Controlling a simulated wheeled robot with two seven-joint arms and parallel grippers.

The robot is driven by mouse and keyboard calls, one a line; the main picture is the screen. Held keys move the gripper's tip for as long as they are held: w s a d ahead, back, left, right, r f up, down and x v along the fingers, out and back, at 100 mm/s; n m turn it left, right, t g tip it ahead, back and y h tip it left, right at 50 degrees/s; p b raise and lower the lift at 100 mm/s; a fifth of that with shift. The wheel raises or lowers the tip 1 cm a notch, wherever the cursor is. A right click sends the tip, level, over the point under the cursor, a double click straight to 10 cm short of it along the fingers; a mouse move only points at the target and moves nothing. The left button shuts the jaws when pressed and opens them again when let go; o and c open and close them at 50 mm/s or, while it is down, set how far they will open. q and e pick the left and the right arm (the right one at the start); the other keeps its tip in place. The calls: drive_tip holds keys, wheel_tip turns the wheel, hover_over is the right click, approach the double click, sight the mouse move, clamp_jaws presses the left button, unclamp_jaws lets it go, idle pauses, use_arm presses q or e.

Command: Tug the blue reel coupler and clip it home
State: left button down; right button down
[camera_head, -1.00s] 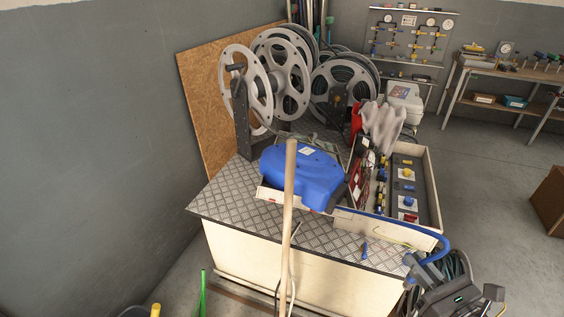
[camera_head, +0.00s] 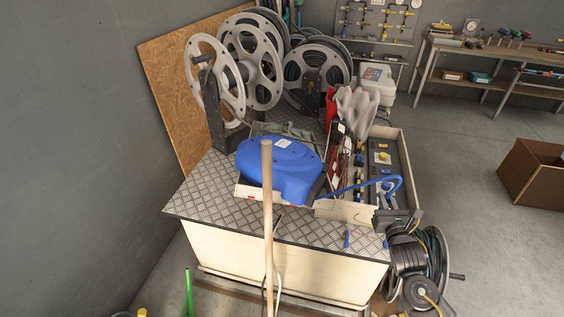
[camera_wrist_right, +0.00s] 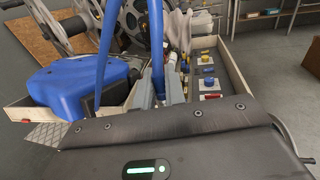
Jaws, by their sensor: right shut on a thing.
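The blue hose reel (camera_head: 278,168) sits on the chequered metal bench top. Its blue hose (camera_head: 345,187) runs right over the wooden tray and loops down to my right gripper (camera_head: 384,195). In the right wrist view the grey fingers (camera_wrist_right: 158,90) are shut on the hose end (camera_wrist_right: 157,75), above the tray's near part. The coupler itself is mostly hidden between the fingers. The hose (camera_wrist_right: 108,45) arches up on the left of that view, and the blue reel (camera_wrist_right: 68,85) lies to the left. My left gripper is not in view.
The wooden tray (camera_head: 405,170) holds panels with yellow and blue fittings; a grey glove (camera_head: 355,110) stands at its far left. Large grey reels (camera_head: 250,70) stand behind. A wooden pole (camera_head: 267,210) rises in front. A cable reel (camera_head: 420,260) stands right of the bench.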

drive_tip(key=w+d+f+m+g+h+p, duration=0.15)
drive_tip(key=d+f+m+g+h, duration=0.25)
drive_tip(key=d+f+m+h, duration=0.45)
wheel_tip(320, 180, down, 8)
drive_tip(key=d+n+h+b, duration=0.1)
drive_tip(key=b, duration=1.1)
drive_tip(key=shift+s, duration=0.15)
drive_tip(key=shift+r+n, duration=0.15)
drive_tip(key=shift+n, duration=0.1)
